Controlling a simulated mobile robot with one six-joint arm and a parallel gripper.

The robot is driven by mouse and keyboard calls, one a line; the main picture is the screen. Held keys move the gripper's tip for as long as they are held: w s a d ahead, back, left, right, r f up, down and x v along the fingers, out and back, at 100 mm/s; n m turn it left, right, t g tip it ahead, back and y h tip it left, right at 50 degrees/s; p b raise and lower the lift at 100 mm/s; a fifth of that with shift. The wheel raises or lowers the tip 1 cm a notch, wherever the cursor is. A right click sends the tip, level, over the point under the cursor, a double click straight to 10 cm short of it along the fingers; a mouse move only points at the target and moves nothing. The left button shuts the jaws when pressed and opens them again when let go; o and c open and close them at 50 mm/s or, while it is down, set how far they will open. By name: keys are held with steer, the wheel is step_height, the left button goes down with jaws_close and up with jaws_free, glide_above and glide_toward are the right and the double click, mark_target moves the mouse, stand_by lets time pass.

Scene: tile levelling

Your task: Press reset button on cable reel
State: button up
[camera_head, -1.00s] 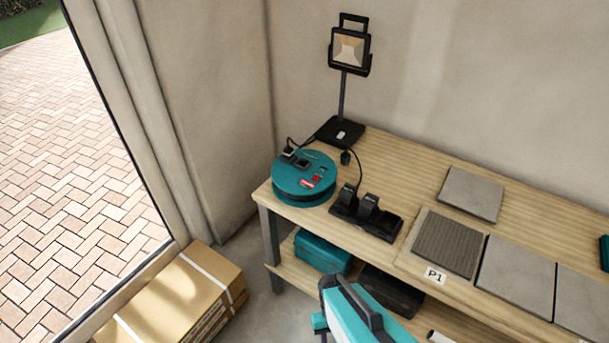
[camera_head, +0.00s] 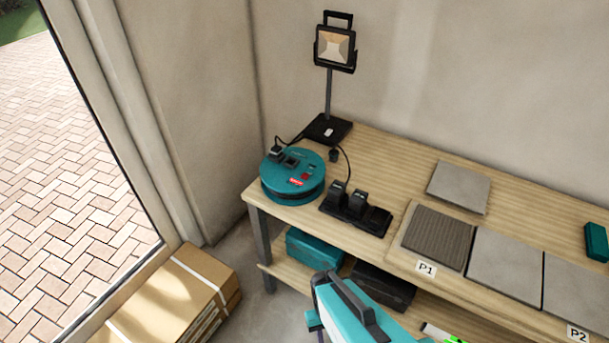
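The cable reel (camera_head: 278,184) is a round teal drum lying flat on the left end of the wooden bench. Its top carries a black plug and sockets (camera_head: 285,157), a bright red label (camera_head: 295,182) and a small dark red part (camera_head: 304,175) beside it. I cannot tell which small part is the reset button at this size. Nothing covers the front and right of the reel's top.
A work lamp (camera_head: 335,47) stands behind the reel. A black charger strip (camera_head: 357,211) sits at its right, near a black cable. Tiles (camera_head: 436,238) lie farther right.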

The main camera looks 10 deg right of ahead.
jaws_close()
stand_by(1.4)
